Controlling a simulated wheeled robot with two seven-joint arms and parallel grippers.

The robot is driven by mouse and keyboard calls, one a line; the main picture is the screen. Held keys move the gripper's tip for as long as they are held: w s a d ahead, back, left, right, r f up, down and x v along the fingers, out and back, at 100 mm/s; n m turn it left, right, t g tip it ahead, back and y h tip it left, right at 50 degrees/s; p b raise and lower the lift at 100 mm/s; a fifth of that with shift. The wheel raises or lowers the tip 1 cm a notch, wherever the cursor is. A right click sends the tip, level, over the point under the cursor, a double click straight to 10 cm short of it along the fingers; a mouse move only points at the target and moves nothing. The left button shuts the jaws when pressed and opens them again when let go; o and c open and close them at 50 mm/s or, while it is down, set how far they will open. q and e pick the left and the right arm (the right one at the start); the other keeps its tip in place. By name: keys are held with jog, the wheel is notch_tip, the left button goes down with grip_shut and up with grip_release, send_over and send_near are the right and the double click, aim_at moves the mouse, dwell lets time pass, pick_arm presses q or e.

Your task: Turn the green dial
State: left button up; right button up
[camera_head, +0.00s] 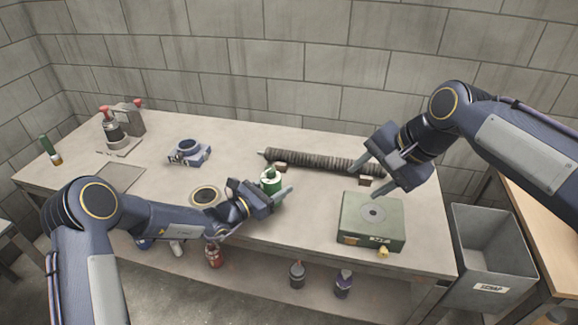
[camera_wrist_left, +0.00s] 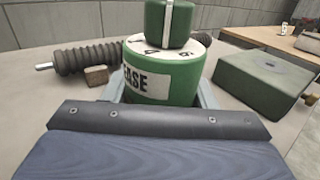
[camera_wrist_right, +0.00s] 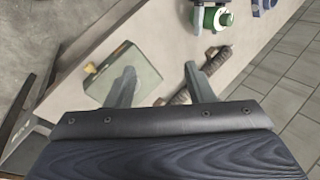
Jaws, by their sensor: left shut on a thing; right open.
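The green dial (camera_wrist_left: 168,22) is a ridged green knob on top of a green and white canister (camera_wrist_left: 165,78) with a label ending in "ASE". In the head view the dial (camera_head: 269,170) and the canister (camera_head: 271,186) stand upright near the middle of the table. My left gripper (camera_head: 275,197) is shut on the canister's body, below the dial, with a finger on each side. My right gripper (camera_head: 384,176) is open and empty. It hangs above the table to the right of the canister, near the green box, and its spread fingers show in the right wrist view (camera_wrist_right: 158,85).
A ribbed dark tube (camera_head: 320,162) lies on small blocks behind the canister. A green box (camera_head: 371,222) sits at the table's right front. A ring (camera_head: 205,195), a blue clamp-like device (camera_head: 188,152) and a red-topped device (camera_head: 113,130) are left. A scrap bin (camera_head: 488,262) stands right.

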jog(key=w+a+f+n+t+y, duration=0.1)
jog(key=w+a+f+n+t, duration=0.4)
jog(key=w+a+f, duration=0.45)
jog(key=n+t+y, duration=0.1)
jog(key=n+t, duration=0.7)
send_near(269, 168)
jog(key=x, duration=1.1)
jog(key=shift+w+f, duration=0.35)
jog(key=shift+f, duration=0.05)
jog(key=shift+c, duration=0.5)
jog(key=c, duration=0.9)
jog(key=shift+n, duration=0.3)
